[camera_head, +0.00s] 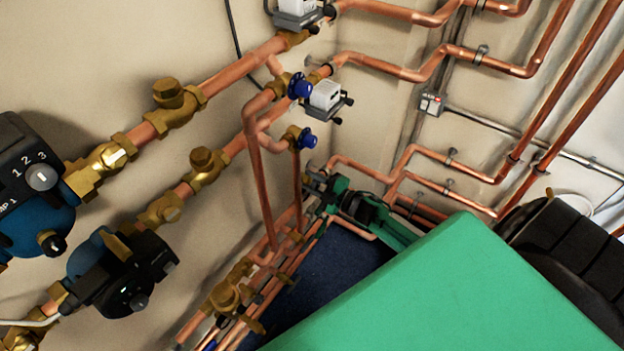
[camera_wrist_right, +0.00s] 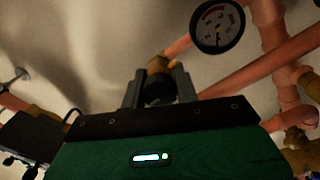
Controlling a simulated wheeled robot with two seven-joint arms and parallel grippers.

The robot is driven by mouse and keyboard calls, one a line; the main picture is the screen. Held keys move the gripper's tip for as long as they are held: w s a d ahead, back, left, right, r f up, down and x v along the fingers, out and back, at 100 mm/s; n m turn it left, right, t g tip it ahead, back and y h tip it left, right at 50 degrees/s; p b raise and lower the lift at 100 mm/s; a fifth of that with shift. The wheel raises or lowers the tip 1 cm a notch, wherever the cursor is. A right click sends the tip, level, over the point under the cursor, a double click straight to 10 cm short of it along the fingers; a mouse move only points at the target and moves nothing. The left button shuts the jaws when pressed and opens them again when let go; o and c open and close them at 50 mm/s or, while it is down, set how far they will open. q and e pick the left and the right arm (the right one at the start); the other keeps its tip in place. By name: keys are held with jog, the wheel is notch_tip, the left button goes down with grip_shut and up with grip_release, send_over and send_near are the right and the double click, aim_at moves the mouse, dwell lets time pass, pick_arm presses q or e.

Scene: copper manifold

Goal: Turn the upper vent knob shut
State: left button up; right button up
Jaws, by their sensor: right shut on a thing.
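My right gripper (camera_head: 315,180), green with dark fingers, reaches in low among the copper pipes, below two blue knobs. In the right wrist view its fingers (camera_wrist_right: 158,92) are shut on a dark knob (camera_wrist_right: 158,91), with a brass fitting (camera_wrist_right: 158,64) just behind it. In the head view the held part is hidden or too small to make out, so I cannot tell for certain that it is the upper vent knob. The upper blue knob (camera_head: 299,87) and the lower blue knob (camera_head: 308,138) sit on brass valves, apart from the gripper. My left gripper is not in view.
Copper pipes (camera_head: 262,190) run close around the right gripper. A round gauge (camera_wrist_right: 217,27) is above right of the fingers in the wrist view. A blue pump (camera_head: 100,260) and several brass valves (camera_head: 175,105) line the left wall.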

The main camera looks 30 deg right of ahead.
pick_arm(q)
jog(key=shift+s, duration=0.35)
pick_arm(e)
jog(key=shift+m, duration=0.5)
jog(key=o, duration=1)
jog(key=shift+c, duration=0.2)
jog(key=shift+s, duration=0.1)
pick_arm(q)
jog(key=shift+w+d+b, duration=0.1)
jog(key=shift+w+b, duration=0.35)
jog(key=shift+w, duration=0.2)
pick_arm(e)
jog(key=v, duration=1.3)
jog(key=shift+s+d, duration=0.2)
jog(key=shift+s, duration=0.1)
